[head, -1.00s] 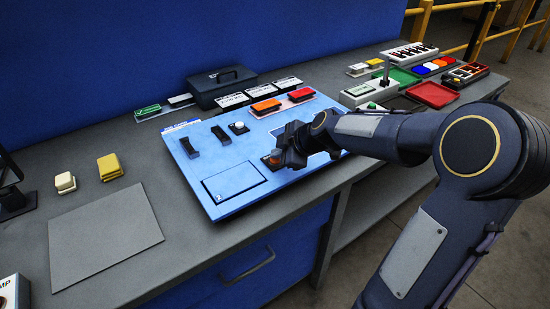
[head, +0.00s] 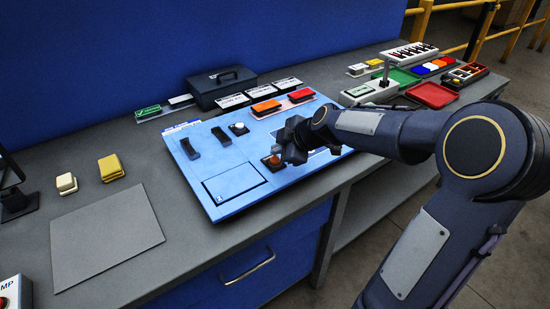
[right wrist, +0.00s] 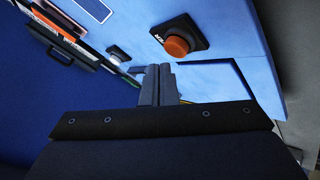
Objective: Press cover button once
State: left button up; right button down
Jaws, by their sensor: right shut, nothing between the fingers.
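An orange round button (head: 272,160) on a black square base sits on the light blue panel (head: 172,150). The button also shows in the right wrist view (right wrist: 175,46), with small lettering on its base that I cannot read surely. A square lid marked 2 (head: 233,182) lies flat and closed on the panel, left of the button. My right gripper (head: 288,150) is just right of the orange button in the head view. Its shut, empty fingers show in the right wrist view (right wrist: 157,80), apart from the button in that picture. My left gripper is out of view.
A white button (head: 239,127) and two black fixtures (head: 190,148) (head: 221,136) stand on the panel. Orange and red blocks (head: 266,107) (head: 301,94) and a dark box (head: 222,86) are behind. A grey mat (head: 105,235) and yellow blocks (head: 111,167) lie left.

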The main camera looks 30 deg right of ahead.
aim_at(278, 162)
jog(key=shift+r+p, duration=1.35)
jog(key=shift+r, duration=1.15)
jog(key=shift+s, duration=0.1)
jog(key=s+a+f+m+g, duration=0.1)
jog(key=s+a+m, duration=0.3)
jog(key=s, duration=0.5)
jog(key=s+a+f+m+g, duration=0.1)
jog(key=s+a+m, duration=0.3)
jog(key=s, duration=0.5)
jog(key=s+a+f+m+g+y, duration=0.1)
jog(key=s+a+m, duration=0.3)
jog(key=s, duration=0.5)
jog(key=shift+s+f+m, duration=0.35)
jog(key=shift+f+m, duration=0.05)
jog(key=shift+m, duration=0.5)
